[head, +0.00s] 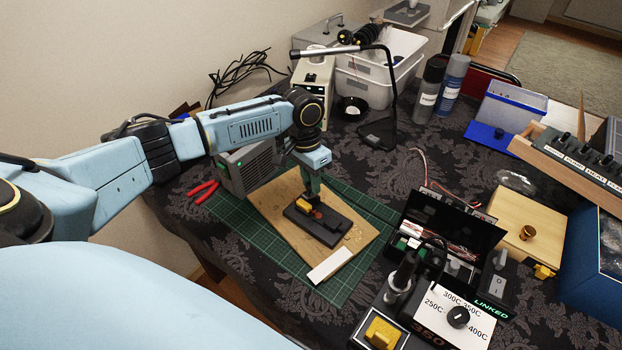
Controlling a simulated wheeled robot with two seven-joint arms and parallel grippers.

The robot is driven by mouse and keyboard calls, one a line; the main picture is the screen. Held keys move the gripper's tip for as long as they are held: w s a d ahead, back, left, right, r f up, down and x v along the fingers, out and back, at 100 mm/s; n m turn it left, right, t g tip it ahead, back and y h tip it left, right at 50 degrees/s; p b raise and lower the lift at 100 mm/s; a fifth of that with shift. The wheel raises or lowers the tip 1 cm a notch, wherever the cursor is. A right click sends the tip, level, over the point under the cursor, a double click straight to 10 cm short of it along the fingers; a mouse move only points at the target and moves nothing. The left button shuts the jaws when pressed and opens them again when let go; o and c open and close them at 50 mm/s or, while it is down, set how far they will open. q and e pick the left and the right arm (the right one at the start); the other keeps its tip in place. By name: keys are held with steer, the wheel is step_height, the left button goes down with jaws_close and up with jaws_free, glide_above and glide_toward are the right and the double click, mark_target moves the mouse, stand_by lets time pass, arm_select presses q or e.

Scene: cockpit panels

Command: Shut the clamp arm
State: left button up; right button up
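A small black clamp base (318,226) lies on a wooden board in the middle of the table. A yellow part (303,206) sits at its left end, with a small orange-red piece beside it. I cannot make out the clamp arm's exact angle at this size. My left gripper (312,194) points down right above the yellow end of the clamp, touching or very near it. Its fingers are small and dark, so I cannot tell whether they are open or shut. My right gripper is not in view.
The wooden board (275,210) lies on a green cutting mat (242,228) with a white strip (331,265). A grey box (247,168) stands behind my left forearm, with red pliers (203,191) nearby. A lamp (380,135) stands behind; a control station (440,310) is front right.

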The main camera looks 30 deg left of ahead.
mark_target(305, 196)
arm_select(q)
jaws_close()
steer(key=shift+s+r+t+p, duration=0.1)
steer(key=shift+s+t+p, duration=0.2)
steer(key=shift+p, duration=0.45)
steer(key=t+p, duration=0.1)
steer(key=p, duration=0.1)
steer(key=s+t+p, duration=0.1)
steer(key=p, duration=0.1)
steer(key=shift+s+a+f+t, duration=0.1)
steer(key=shift+s+f+t, duration=0.1)
steer(key=shift+s+t, duration=0.1)
steer(key=shift+s+f+t+h+p, duration=0.3)
steer(key=shift+s+f+t+p, duration=0.1)
steer(key=shift+t+p, duration=0.6)
steer(key=shift+s+f+t+p, duration=0.3)
steer(key=shift+f+t+p, duration=0.1)
steer(key=shift+t, duration=0.5)
steer(key=o, duration=0.7)
jaws_free()
steer(key=shift+o, duration=0.2)
steer(key=shift+a, duration=0.1)
